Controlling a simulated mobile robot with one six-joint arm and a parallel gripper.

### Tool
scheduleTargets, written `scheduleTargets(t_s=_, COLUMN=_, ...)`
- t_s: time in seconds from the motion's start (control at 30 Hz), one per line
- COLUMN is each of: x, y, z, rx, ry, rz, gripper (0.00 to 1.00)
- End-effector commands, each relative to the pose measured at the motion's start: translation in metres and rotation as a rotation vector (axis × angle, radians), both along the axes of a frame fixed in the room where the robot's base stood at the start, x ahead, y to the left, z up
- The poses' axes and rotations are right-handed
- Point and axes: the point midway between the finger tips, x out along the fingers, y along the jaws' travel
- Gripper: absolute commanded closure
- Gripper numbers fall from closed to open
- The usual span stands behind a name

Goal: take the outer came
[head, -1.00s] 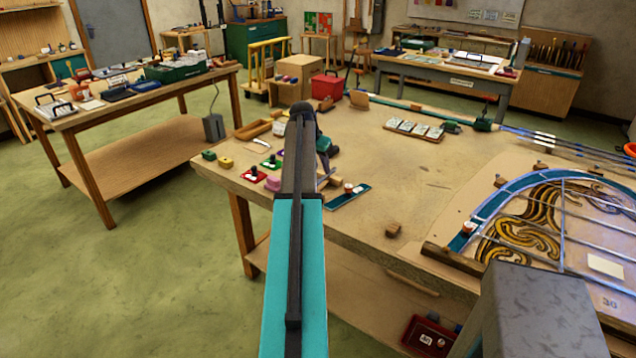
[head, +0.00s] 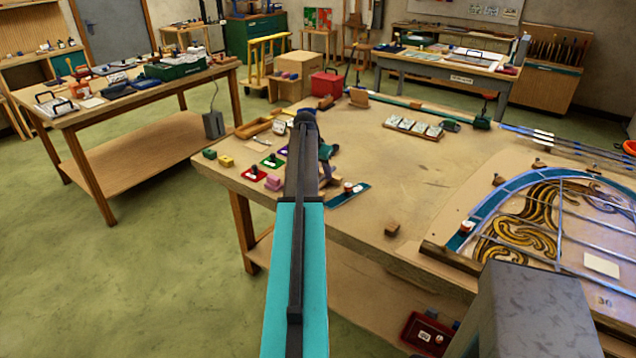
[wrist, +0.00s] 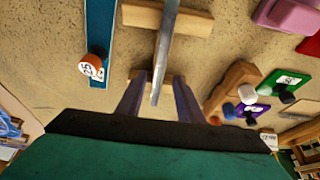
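A narrow grey metal strip, which looks like the outer came (wrist: 165,45), runs from the top of the wrist view down between my fingers. It crosses a pale wooden block (wrist: 190,22), and a second wooden block shows near its lower end. My gripper (wrist: 158,82) is open, with one finger on each side of the strip; I see no clear contact. In the head view my own arm hides most of the gripper and the came; only a teal part of the gripper (head: 327,152) shows beside the arm.
A teal strip with a numbered round knob (wrist: 92,66) lies left of the came in the wrist view. Coloured pads and a pink block (head: 273,183) lie left of my arm on the bench (head: 420,185). The leaded panel (head: 545,220) is at the right. The bench middle is mostly clear.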

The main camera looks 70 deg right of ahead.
Motion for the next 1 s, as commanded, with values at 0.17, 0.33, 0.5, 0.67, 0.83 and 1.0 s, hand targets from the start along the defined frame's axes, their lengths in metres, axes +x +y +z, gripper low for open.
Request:
scheduleTargets(t_s=0.17, x=0.000, y=0.000, z=0.000, rx=0.000, ry=0.000, rz=0.000, gripper=0.83)
scheduleTargets(t_s=0.33, x=0.000, y=0.000, z=0.000, rx=0.000, ry=0.000, rz=0.000, gripper=1.00)
scheduleTargets(t_s=0.5, x=0.000, y=0.000, z=0.000, rx=0.000, ry=0.000, rz=0.000, gripper=1.00)
scheduleTargets(t_s=0.67, x=0.001, y=0.000, z=0.001, rx=0.000, ry=0.000, rz=0.000, gripper=1.00)
scheduleTargets(t_s=0.83, x=0.001, y=0.000, z=0.006, rx=-0.001, ry=-0.001, rz=0.000, gripper=1.00)
scheduleTargets(t_s=1.0, x=0.001, y=0.000, z=0.017, rx=-0.001, ry=-0.001, rz=0.000, gripper=1.00)
